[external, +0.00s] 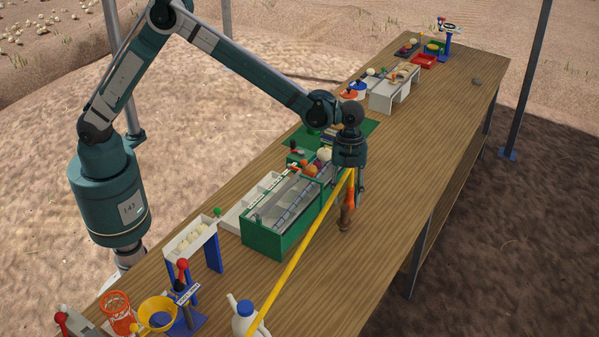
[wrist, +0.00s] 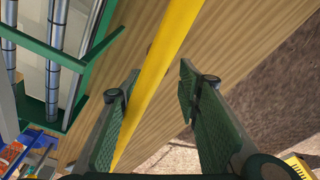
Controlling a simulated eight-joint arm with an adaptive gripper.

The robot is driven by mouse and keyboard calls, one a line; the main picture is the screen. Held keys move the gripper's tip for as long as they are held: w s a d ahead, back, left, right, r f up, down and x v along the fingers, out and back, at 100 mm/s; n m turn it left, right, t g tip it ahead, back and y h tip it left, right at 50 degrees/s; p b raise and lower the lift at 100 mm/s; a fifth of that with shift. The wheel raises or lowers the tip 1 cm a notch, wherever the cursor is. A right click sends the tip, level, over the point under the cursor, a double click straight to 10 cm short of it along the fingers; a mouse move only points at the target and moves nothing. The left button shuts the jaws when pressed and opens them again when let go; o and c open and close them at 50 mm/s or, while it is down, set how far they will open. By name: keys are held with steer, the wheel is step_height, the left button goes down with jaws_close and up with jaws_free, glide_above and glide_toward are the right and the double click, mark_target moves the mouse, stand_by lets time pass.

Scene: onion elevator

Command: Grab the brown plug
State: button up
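My gripper (external: 356,192) hangs from the arm over the near side of the wooden table, beside the green onion machine. In the wrist view its two dark green fingers (wrist: 158,82) are apart with nothing clasped between them. A small orange and brown upright thing (external: 346,212) shows just below and left of the fingers in the external view. It may be the brown plug, but it is too small to tell. No brown plug shows in the wrist view. A long yellow bar (external: 299,253) runs by the gripper and also crosses the wrist view (wrist: 160,62) behind the left finger.
The green machine (external: 279,242) with metal rollers stands left of my gripper.

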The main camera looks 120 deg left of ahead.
glide_above(344, 224)
steer(key=a, duration=0.2)
steer(key=f, duration=0.4)
steer(key=shift+s+d+f, duration=0.15)
steer(key=shift+s+d, duration=0.1)
steer(key=shift+s, duration=0.1)
steer(key=shift+w+d+f, duration=0.1)
steer(key=shift+d+f, duration=0.1)
steer(key=shift+f, duration=1.05)
steer(key=shift+w+d+f+b, duration=0.1)
steer(key=shift+d+f+b, duration=0.15)
steer(key=shift+f, duration=1.05)
steer(key=shift+w+d+f+b, duration=0.1)
steer(key=shift+f+b, duration=0.1)
steer(key=shift+f, duration=1.1)
steer(key=shift+s, duration=0.1)
steer(key=c, duration=1)
